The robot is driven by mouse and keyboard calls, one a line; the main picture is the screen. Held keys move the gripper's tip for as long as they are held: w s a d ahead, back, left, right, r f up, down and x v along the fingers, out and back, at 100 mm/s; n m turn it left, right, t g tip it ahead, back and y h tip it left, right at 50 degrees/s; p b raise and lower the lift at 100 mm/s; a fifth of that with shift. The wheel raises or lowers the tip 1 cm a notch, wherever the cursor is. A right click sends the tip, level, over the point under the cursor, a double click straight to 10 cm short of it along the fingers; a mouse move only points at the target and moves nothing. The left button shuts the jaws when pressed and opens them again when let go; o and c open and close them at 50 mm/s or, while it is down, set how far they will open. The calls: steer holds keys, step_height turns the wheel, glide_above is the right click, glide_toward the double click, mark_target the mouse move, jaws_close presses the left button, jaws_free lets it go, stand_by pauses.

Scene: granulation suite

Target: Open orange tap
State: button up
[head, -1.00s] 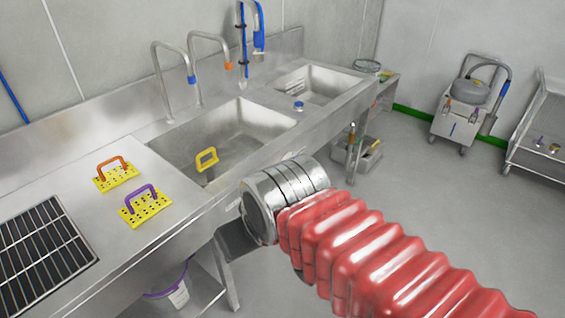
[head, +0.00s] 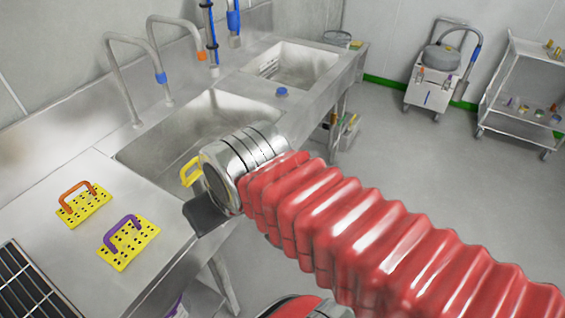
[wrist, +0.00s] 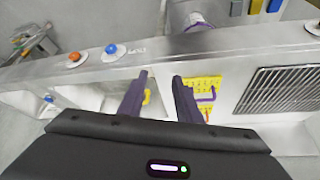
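An orange knob (wrist: 75,57) sits on a round white plate on the steel front panel of the sink unit, upper left in the wrist view. A blue knob (wrist: 111,48) is just right of it. My gripper (wrist: 160,76) is open and empty, its two dark fingers apart. The orange knob is left of the fingers and apart from them. In the head view, an orange-banded spout (head: 201,56) stands behind the basin beside a blue-banded spout (head: 161,78). My gripper is mostly hidden there behind my wrist, and the knobs are not visible.
Yellow perforated plates with an orange handle (head: 84,205) and a purple handle (head: 128,243) lie on the counter (head: 92,165). A yellow handle (head: 190,172) shows beside my wrist. A black rack (head: 35,290) lies front left. Floor (head: 440,170) is free to the right; carts stand behind.

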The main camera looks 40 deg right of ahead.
steer(key=shift+o, duration=0.2)
